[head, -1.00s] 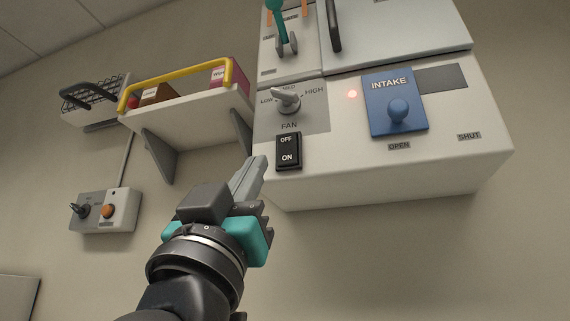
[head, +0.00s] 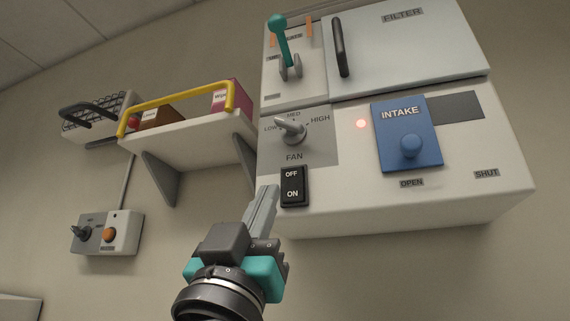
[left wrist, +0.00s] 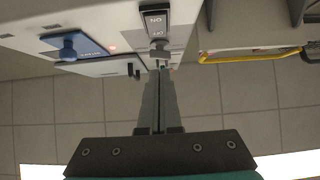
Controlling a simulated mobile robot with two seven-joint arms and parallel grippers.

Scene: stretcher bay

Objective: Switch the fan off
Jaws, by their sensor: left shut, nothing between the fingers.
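The black fan rocker switch (head: 292,187), marked OFF at the top and ON at the bottom, sits on the lower left of the white wall unit (head: 400,205). It also shows in the left wrist view (left wrist: 154,19). Which end is pressed in I cannot tell. The grey FAN knob (head: 291,129) is above it, with LOW, MED and HIGH marks. My left gripper (head: 268,190) is shut and empty, its tips just left of the switch in the head view. Whether they touch the panel I cannot tell. My right gripper is not in view.
A red light (head: 361,124) glows beside the blue INTAKE slide (head: 409,130). Above are a teal-knobbed lever (head: 280,28) and the FILTER door handle (head: 339,47). A shelf with a yellow rail (head: 178,95) stands left. A grey control box (head: 105,234) hangs lower left.

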